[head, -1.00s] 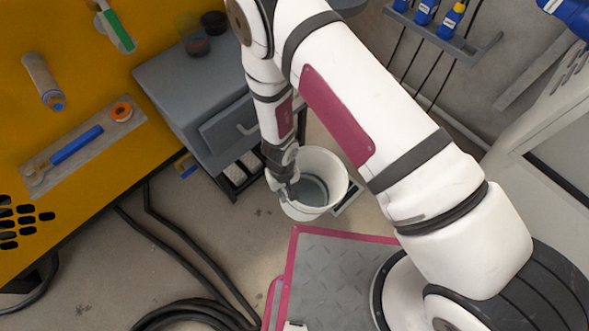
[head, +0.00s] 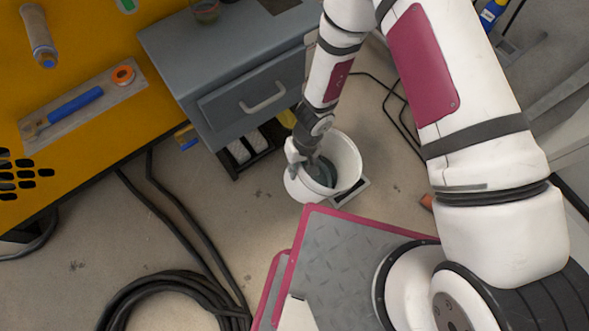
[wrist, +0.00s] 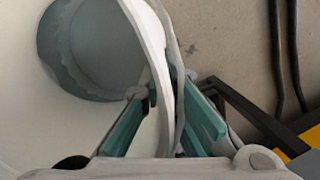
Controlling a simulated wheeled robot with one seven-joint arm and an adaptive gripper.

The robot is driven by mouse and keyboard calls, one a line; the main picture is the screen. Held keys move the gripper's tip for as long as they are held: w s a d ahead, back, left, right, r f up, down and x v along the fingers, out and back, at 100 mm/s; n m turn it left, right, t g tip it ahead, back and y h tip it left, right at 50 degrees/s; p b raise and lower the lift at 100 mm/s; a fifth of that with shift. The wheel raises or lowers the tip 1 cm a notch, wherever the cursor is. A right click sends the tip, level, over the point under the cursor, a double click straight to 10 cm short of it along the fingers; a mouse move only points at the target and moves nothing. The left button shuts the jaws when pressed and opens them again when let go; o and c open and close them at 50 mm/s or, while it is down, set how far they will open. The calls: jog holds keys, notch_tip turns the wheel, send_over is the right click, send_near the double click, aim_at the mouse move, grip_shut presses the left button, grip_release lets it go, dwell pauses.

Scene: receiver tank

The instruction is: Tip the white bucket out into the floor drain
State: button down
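The white bucket (head: 346,152) is near the middle of the head view, in front of the grey cabinet, with grey-blue liquid (head: 321,173) in it. My gripper (head: 305,166) is at its left rim. In the wrist view, the bucket wall (wrist: 150,45) runs between my gripper's teal fingers (wrist: 166,100), one inside and one outside, and they appear closed on it. A light-framed square on the floor, apparently the floor drain (head: 357,190), shows at the bucket's lower right and is partly hidden by it. I cannot tell whether the bucket touches the floor.
The grey drawer cabinet (head: 215,65) and orange bench (head: 85,120) stand to the left. Black hose (head: 185,288) lies coiled on the floor at lower left. My base platform is close in front of the bucket. Thin cables (head: 400,115) lie behind it.

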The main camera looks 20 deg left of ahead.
aim_at(297, 165)
jog(key=shift+w+d+r+g+y, duration=0.1)
jog(key=shift+r+g+y, duration=0.45)
jog(key=shift+r, duration=0.65)
jog(key=shift+w+d+r+g+y, duration=0.1)
jog(key=shift+r+g+y, duration=0.15)
jog(key=shift+r+y, duration=0.7)
jog(key=shift+s+r, duration=0.1)
jog(key=shift+r, duration=0.2)
jog(key=shift+w+d+r+g+y+p, duration=0.15)
jog(key=shift+d+r+g+y, duration=0.1)
jog(key=shift+r, duration=0.35)
jog(key=shift+w+d+r+g+y+p, duration=0.1)
jog(key=shift+d+r+g+y, duration=0.15)
jog(key=shift+r, duration=0.3)
jog(key=shift+w+d+r+g+y+p, duration=0.1)
jog(key=shift+w+r+g+y, duration=0.15)
jog(key=shift+r, duration=0.35)
jog(key=shift+s, duration=0.1)
jog(key=shift+w+d+r+n+g+y, duration=0.1)
jog(key=shift+w+d+r+g+y, duration=0.1)
jog(key=shift+d+r+y, duration=0.3)
jog(key=shift+w+d+r+n+g+y, duration=0.15)
jog(key=shift+w+r+g+y, duration=0.1)
jog(key=shift+r, duration=0.3)
jog(key=shift+w+d+r+n+g+y, duration=0.1)
jog(key=shift+w+d+r+g+y, duration=0.1)
jog(key=shift+d+r+y, duration=0.3)
jog(key=shift+a, duration=0.1)
